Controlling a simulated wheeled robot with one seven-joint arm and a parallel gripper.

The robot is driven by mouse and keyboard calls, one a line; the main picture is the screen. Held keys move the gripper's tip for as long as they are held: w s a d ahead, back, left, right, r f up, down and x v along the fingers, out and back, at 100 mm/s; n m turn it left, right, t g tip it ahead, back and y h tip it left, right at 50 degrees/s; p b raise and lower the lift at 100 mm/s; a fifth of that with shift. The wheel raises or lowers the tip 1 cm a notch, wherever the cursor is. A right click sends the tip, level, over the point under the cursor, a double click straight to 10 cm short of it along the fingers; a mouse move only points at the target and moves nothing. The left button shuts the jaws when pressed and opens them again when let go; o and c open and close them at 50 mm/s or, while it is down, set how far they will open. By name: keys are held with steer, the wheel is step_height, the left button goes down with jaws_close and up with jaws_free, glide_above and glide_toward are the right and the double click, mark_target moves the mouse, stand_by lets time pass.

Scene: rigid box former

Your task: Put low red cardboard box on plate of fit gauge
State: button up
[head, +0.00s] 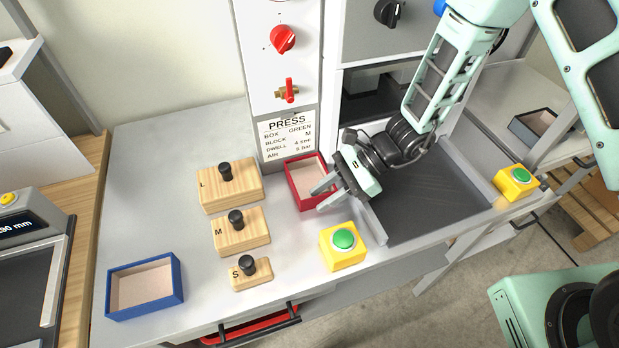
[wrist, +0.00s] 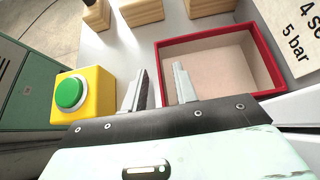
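The low red cardboard box (head: 294,188) stands open-topped on the grey table below the press sign; its pale inside shows in the wrist view (wrist: 220,65). My gripper (head: 317,200) is at the box's front right side, tilted down. In the wrist view my gripper (wrist: 158,72) is open, with one finger over the box's inside and the other outside, the red wall between them. Contact with the wall cannot be told. A device with an mm display (head: 22,228) and a dark plate (head: 20,300) is cut off at the left edge; it looks like the fit gauge.
Wooden blocks L (head: 215,200), M (head: 255,238) and S (head: 262,278) with black knobs stand left of the red box. A blue box (head: 172,285) is at front left. A yellow button box (head: 345,258) stands just before my gripper. A dark tray (head: 425,200) lies right.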

steer(key=shift+x, duration=0.85)
steer(key=shift+w, duration=0.1)
steer(key=shift+c, duration=0.3)
jaws_close()
steer(key=shift+d+r, duration=0.1)
steer(key=shift+r, duration=0.1)
